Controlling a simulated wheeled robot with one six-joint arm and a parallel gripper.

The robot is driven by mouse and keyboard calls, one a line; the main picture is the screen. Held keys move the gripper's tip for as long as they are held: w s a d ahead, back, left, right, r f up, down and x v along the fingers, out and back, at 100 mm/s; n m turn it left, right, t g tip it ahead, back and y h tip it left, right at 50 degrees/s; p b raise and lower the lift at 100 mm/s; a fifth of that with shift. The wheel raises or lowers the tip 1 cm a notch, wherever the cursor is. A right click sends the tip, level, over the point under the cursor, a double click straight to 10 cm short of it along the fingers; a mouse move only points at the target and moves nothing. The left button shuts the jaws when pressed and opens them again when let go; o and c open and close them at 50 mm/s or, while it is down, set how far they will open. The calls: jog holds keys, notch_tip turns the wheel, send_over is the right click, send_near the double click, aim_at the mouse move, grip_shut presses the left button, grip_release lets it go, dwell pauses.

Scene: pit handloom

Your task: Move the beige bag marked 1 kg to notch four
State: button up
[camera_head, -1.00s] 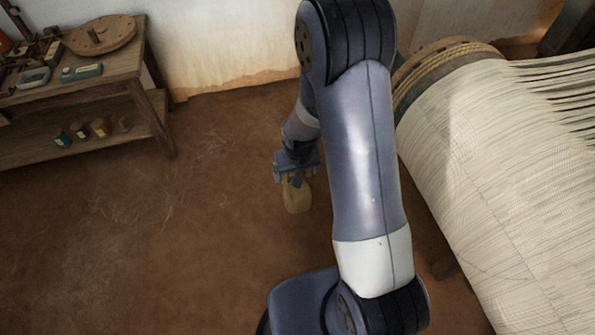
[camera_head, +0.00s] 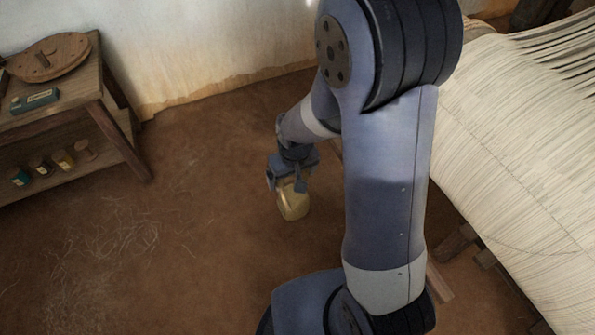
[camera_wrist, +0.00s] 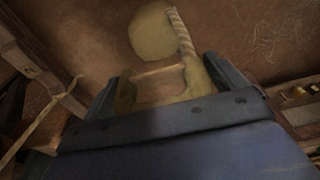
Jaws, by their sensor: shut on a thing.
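The beige bag (camera_head: 292,204) hangs from my gripper (camera_head: 287,184) in the head view, above the brown floor. My gripper is shut on it near its top. In the wrist view the bag (camera_wrist: 153,32) shows beyond the jaws (camera_wrist: 165,92), with a twisted rope-like strip on its right side. No 1 kg mark can be read on it. No notch can be made out in either view.
A wooden bench (camera_head: 75,115) stands at the left, with a round wooden disc (camera_head: 48,57) on top and several small bottles on its lower shelf. The loom's pale warp (camera_head: 520,150) fills the right side. The floor between (camera_head: 190,200) is open, with loose thread scraps.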

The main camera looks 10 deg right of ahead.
jog(key=shift+s+a, duration=0.2)
jog(key=shift+a, duration=0.65)
jog(key=shift+s+a, duration=0.2)
jog(key=shift+a, duration=0.6)
jog(key=s+a+r, duration=0.1)
jog(key=s+a, duration=0.1)
jog(key=a, duration=0.7)
jog(key=shift+s+a, duration=0.15)
jog(key=shift+s, duration=0.2)
jog(key=shift+r, duration=0.1)
